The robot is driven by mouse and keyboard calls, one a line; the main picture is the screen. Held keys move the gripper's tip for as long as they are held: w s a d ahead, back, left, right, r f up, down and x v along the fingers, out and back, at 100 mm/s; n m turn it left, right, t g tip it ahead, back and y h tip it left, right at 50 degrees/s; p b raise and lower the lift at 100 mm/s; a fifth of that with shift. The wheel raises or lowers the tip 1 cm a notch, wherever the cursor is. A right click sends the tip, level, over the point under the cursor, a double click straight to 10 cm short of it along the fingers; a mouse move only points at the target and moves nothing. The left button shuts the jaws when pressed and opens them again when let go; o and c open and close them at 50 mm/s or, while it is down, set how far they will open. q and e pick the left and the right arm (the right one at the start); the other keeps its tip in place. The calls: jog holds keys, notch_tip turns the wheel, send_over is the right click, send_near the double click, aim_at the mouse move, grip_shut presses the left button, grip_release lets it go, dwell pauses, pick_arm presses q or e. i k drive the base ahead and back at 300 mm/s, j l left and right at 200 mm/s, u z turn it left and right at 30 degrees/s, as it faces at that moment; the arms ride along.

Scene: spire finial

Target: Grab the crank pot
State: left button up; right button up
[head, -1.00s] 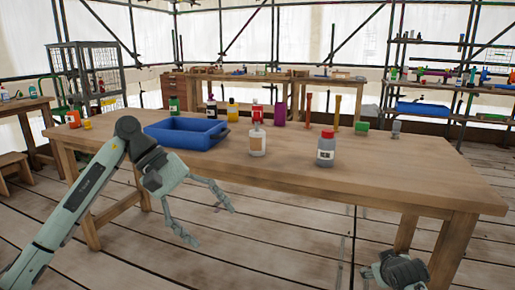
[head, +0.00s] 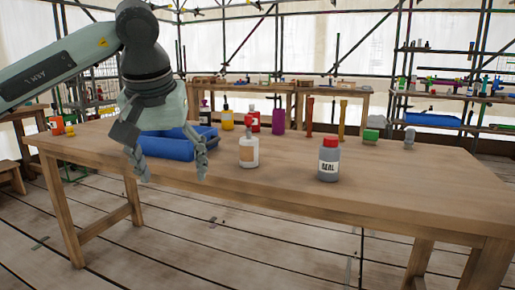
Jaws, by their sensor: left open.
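No thing on the wooden table (head: 400,185) can be told for sure as the crank pot. A small grey rounded thing (head: 409,138) stands near the table's right back edge, too small to make out. A grey bottle with a red cap and a white label (head: 329,160) stands upright near the front. A white bottle (head: 249,152) stands left of it. My left gripper (head: 172,172) is open and empty, pointing down in front of the blue tray (head: 180,147), which it partly hides. My right gripper is out of view.
A yellow bottle (head: 227,121), a red container (head: 253,122), a purple cylinder (head: 278,121) and a green block (head: 371,136) stand along the back. Small orange (head: 57,126) and yellow things sit at the left end. The table's right front is clear.

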aim_at(249, 147)
jog(key=i+l, duration=0.3)
jog(key=i, duration=0.2)
jog(key=i+l, duration=0.25)
jog(key=i, duration=0.25)
